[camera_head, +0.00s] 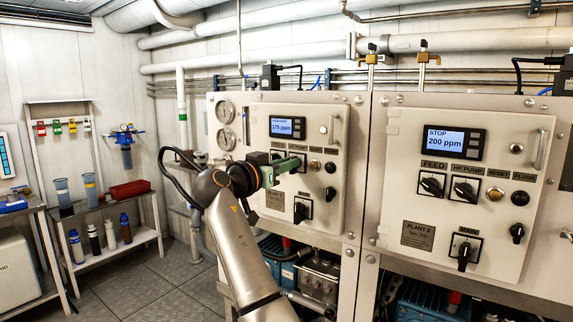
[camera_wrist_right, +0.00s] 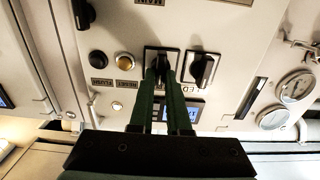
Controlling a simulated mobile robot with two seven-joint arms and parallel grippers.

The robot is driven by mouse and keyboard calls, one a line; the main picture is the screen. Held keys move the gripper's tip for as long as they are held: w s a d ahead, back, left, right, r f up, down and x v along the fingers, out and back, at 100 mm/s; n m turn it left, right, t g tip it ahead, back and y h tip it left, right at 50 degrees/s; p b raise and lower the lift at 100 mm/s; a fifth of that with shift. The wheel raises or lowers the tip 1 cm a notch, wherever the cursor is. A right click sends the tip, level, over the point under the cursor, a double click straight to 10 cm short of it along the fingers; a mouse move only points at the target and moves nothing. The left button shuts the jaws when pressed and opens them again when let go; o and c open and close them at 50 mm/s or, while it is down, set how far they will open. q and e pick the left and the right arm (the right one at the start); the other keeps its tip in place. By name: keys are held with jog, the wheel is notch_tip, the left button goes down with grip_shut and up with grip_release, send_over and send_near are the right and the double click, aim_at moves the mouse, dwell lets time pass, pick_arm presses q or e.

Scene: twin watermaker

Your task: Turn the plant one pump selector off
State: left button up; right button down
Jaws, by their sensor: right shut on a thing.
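The left panel (camera_head: 338,125) has a screen (camera_head: 287,127) reading about 175 ppm. My right gripper (camera_head: 297,161) reaches it from the left and covers most of its upper selector row. In the right wrist view, which looks upside down, the gripper's green fingers (camera_wrist_right: 166,80) are shut on the black pump selector (camera_wrist_right: 160,62), the one nearer the reset button. Its exact angle is partly hidden by the fingers. The feed selector (camera_wrist_right: 203,68) sits free just beside it. My left gripper is not in view.
Beside the pump selector are a yellow reset button (camera_head: 315,165) and a black flush button (camera_head: 330,167). The main selector (camera_head: 301,212) is below. A similar Plant 2 panel (camera_head: 405,205) stands at right, its screen (camera_head: 445,140) reading STOP, 200 ppm. Shelves (camera_head: 120,243) stand at left.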

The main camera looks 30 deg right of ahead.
jog(key=shift+n+p, duration=0.3)
jog(key=shift+n, duration=0.1)
jog(key=n+p, duration=0.2)
jog(key=n, duration=0.1)
jog(key=n+p, duration=0.3)
jog(key=n, duration=0.1)
jog(key=n+p, duration=0.3)
jog(key=n, duration=0.1)
jog(key=shift+w+a+f, duration=0.1)
jog(key=shift+w, duration=0.15)
dwell(0.3)
jog(key=c, duration=0.9)
grip_release()
